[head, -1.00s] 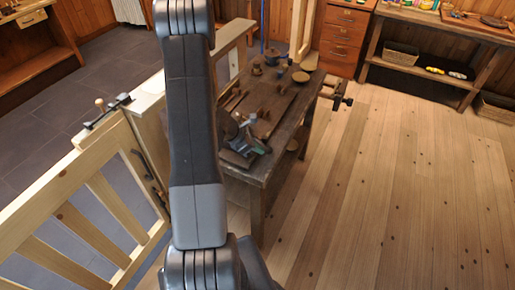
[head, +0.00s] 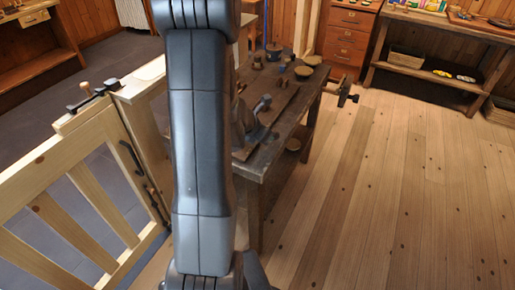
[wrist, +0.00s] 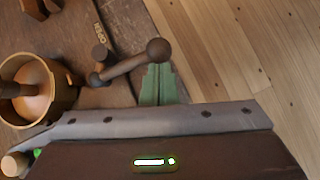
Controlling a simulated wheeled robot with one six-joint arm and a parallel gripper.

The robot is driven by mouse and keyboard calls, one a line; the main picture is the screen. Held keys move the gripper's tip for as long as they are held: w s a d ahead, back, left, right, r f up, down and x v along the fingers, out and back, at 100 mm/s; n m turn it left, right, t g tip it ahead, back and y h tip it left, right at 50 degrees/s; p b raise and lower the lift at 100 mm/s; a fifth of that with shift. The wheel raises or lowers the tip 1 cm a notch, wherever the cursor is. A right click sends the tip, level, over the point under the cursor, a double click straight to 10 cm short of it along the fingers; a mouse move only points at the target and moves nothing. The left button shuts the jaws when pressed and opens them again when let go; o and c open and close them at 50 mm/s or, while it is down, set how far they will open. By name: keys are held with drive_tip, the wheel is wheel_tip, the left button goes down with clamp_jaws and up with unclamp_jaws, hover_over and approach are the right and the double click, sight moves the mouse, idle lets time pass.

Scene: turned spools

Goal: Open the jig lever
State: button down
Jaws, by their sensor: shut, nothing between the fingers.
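The jig lever (wrist: 128,64) is a dark brown bar in the wrist view. It runs from a pivot at its left end up and right to a round ball knob (wrist: 158,50). Raised lettering, seemingly "OPEN", shows on the wood beyond the pivot. My gripper (wrist: 158,70) shows as two green fingers side by side, shut and empty. The fingertips are just below the knob in the picture; I cannot tell if they touch it. In the head view my arm hides most of the gripper and the jig on the workbench (head: 282,130).
A round wooden cup (wrist: 58,88) holding a turned piece stands left of the lever. Small pots and dishes sit at the bench's far end. A wooden gate (head: 75,195) stands left. The plank floor on the right is clear.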

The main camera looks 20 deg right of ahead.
drive_tip(key=shift+d+f+n+t+b, duration=0.3)
drive_tip(key=shift+d+n+t+b, duration=0.35)
drive_tip(key=shift+n+b, duration=0.4)
drive_tip(key=shift+w+d+r+n+t+y+b, duration=0.2)
drive_tip(key=shift+d+n+t+y+b, duration=0.1)
drive_tip(key=shift+d+n+b, duration=0.15)
drive_tip(key=shift+w+d+r+n+t+y+b, duration=0.1)
drive_tip(key=shift+w+d+n+t+y+b, duration=0.15)
drive_tip(key=shift+d+n+b, duration=0.2)
drive_tip(key=shift+w+d, duration=0.65)
drive_tip(key=shift+r, duration=0.1)
